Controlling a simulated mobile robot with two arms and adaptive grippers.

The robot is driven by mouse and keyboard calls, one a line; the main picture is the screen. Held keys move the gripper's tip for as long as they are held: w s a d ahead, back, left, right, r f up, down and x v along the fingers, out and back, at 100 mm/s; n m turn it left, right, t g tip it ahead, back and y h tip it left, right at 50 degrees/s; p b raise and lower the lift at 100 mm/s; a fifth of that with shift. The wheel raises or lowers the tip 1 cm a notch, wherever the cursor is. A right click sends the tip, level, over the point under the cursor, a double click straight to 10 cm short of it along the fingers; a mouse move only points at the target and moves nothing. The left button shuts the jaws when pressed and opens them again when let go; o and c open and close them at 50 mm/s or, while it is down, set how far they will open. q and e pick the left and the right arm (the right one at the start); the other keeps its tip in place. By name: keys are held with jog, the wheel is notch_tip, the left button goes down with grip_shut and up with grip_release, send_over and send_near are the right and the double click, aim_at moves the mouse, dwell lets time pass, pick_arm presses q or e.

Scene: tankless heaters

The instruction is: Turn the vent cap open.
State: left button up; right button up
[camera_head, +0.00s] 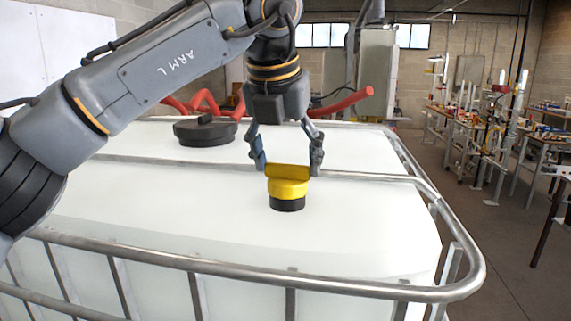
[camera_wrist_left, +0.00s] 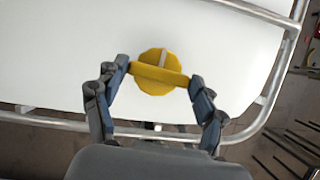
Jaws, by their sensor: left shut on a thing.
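The vent cap (camera_head: 288,187) is yellow with a raised grip bar on top. It sits on a black collar (camera_head: 287,204) on top of the white tank (camera_head: 370,225). My left gripper (camera_head: 287,168) reaches down from above, with one finger at each end of the bar. In the left wrist view the cap (camera_wrist_left: 157,82) shows a pale line across it, and the fingers of my left gripper (camera_wrist_left: 160,76) are shut on the ends of its bar. My right gripper is in neither view.
A metal rail frame (camera_head: 250,270) runs around the tank's top edge. A larger black lid (camera_head: 205,132) and a red hose (camera_head: 345,102) lie farther back. Workbenches (camera_head: 500,130) stand at the right, beyond open floor. The tank top around the cap is clear.

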pick_arm(q)
jog(key=shift+n, duration=0.7)
jog(key=o, duration=1.2)
jog(key=shift+c, duration=0.2)
jog(key=d+v, duration=0.1)
jog(key=v, duration=1)
jog(key=shift+a+r, duration=0.3)
jog(key=shift+r, duration=0.15)
jog(key=shift+s, duration=0.15)
